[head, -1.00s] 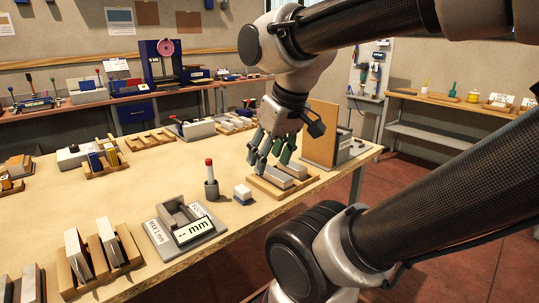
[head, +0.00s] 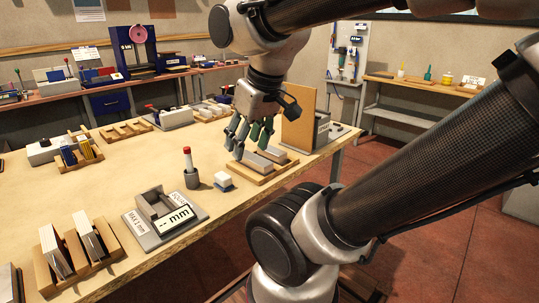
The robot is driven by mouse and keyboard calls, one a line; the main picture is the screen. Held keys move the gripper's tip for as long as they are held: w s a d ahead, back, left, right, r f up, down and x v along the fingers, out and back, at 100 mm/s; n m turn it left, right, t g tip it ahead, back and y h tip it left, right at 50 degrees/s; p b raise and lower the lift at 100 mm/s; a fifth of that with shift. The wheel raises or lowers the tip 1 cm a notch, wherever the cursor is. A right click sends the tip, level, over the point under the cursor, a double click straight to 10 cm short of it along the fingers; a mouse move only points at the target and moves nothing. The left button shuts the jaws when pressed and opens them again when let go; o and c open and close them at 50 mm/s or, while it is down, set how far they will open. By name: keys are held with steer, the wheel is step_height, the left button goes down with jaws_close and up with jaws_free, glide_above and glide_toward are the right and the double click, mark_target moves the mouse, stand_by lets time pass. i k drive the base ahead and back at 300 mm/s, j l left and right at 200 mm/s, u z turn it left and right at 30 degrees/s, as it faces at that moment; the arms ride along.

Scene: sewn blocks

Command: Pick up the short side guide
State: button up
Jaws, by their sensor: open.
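Two grey metal bars lie side by side on a wooden tray (head: 238,178) near the right end of the table. The nearer bar (head: 252,161) and the farther bar (head: 272,154) look alike in kind. I cannot tell for sure which is the short side guide. My gripper (head: 246,150) hangs fingers-down just above the tray's far left part, its fingers spread and nothing between them. Its fingertips partly overlap the bars' far ends in the picture. I cannot tell whether they touch.
An upright brown board (head: 298,118) stands close right of my gripper. The table's middle is clear.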

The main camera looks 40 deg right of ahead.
mark_target(278, 156)
steer(key=i+z, duration=0.1)
steer(key=z, duration=1.05)
